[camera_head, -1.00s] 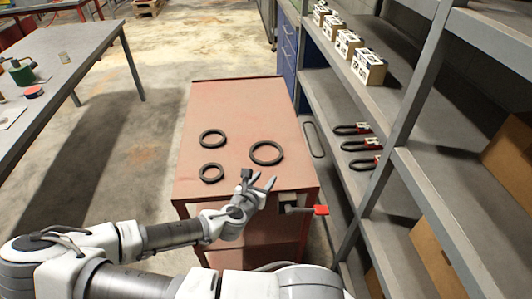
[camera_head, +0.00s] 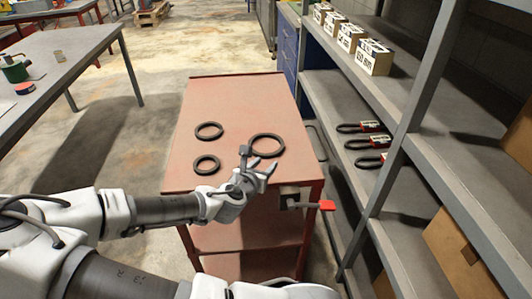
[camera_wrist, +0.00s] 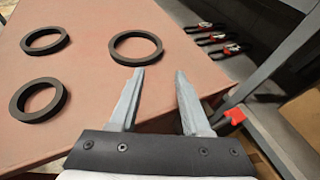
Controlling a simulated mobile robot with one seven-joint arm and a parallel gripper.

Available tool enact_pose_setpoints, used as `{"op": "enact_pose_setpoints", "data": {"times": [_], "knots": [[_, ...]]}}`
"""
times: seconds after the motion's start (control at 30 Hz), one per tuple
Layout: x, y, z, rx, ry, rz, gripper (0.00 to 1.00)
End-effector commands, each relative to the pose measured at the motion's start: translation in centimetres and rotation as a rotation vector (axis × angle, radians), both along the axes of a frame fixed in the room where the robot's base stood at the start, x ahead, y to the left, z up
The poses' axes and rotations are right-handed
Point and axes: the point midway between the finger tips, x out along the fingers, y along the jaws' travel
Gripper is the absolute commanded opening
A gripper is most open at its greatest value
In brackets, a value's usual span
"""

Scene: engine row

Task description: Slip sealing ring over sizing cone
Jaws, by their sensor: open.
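Three dark sealing rings lie flat on the red cart top (camera_head: 240,100). The largest ring (camera_head: 283,149) is at the right and also shows in the wrist view (camera_wrist: 116,55). Two smaller rings lie to its left, a far one (camera_head: 198,132) and a near one (camera_head: 197,168). My gripper (camera_head: 262,167) is open and empty, just on the near side of the largest ring. In the wrist view, my fingertips (camera_wrist: 160,72) are at that ring's near right edge, with no ring between them. I see no sizing cone in either view.
Grey shelves (camera_head: 350,105) on the right hold boxes and red-tagged belts (camera_head: 372,161). A table (camera_head: 60,75) stands at the left. The far cart top is clear.

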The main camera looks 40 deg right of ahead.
Motion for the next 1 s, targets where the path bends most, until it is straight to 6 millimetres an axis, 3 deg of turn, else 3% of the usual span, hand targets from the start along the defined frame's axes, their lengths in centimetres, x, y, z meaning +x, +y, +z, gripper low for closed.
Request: {"op": "enact_pose_setpoints", "data": {"times": [0.17,0.8,1.0], "knots": [[-0.4,-0.5,-1.0,0.005,-0.001,-0.006,0.47],[3.4,-6.9,-3.6,0.004,0.001,-0.008,0.47],[4.3,-8.1,-4.1,0.004,0.002,-0.007,0.47]]}}
